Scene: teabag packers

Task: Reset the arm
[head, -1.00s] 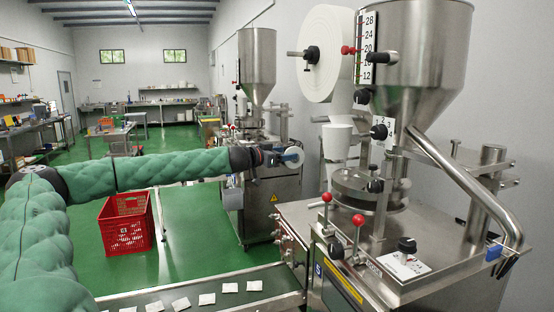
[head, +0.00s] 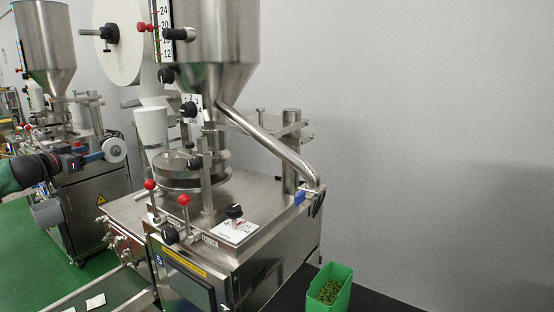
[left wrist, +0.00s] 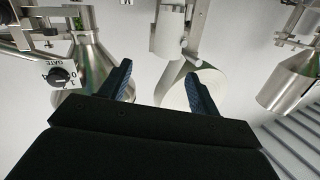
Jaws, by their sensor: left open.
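My left gripper (head: 92,157) is at the left of the head view, on a green-sleeved arm with a dark wrist. It stands in front of the rear machine and well left of the near machine's hopper. In the left wrist view its two dark blue fingers (left wrist: 161,85) are spread apart, with nothing held between them. Behind them, upside down, are a hopper and a white paper roll (left wrist: 205,84). My right gripper is not in view.
The near steel packing machine (head: 270,205) fills the middle, with red-knobbed levers and a paper roll (head: 120,42). A green container (head: 342,295) of green bits stands at the front. A conveyor (head: 125,287) carries white packets. The grey wall at right is clear.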

